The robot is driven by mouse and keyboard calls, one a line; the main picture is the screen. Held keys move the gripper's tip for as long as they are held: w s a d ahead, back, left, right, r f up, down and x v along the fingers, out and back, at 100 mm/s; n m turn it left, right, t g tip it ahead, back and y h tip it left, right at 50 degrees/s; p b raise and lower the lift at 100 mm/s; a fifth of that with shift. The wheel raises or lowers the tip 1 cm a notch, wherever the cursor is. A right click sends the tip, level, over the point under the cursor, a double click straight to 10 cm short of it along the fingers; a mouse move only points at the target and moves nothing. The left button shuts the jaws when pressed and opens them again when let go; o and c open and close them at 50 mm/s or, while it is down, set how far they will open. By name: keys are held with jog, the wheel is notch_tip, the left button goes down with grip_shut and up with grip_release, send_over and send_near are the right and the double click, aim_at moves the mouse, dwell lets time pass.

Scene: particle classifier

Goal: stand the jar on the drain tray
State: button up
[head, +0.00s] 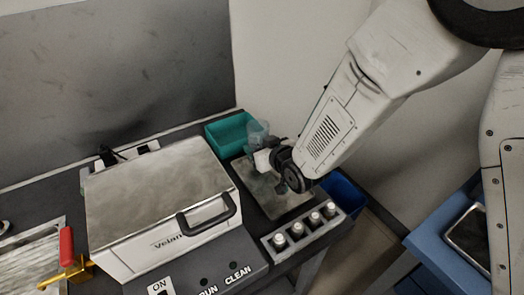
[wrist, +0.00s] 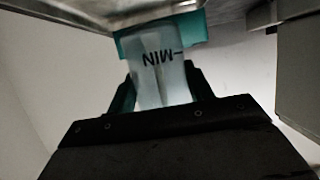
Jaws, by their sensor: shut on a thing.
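The jar (head: 257,132) is translucent and pale. In the wrist view the jar (wrist: 163,80) carries a "MIN" mark that reads upside down. My gripper (head: 264,152) is shut on it, with a dark finger on each side in the wrist view (wrist: 160,92). The flat grey metal plate that looks like the drain tray (head: 262,203) lies on the bench below my gripper. My arm hides part of this tray and part of the jar. I cannot tell how high the jar is above the tray.
A teal bin (head: 219,126) stands behind the tray, close to the jar. A rack with several capped bottles (head: 304,232) is in front. A blue bin (head: 348,192) is to the right. The large white Velan machine (head: 160,215) stands to the left.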

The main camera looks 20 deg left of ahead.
notch_tip(320, 180, down, 4)
jog(key=shift+w+a+r, duration=0.1)
jog(key=shift+a+r, duration=0.05)
jog(key=shift+w, duration=0.1)
jog(key=o, duration=1.2)
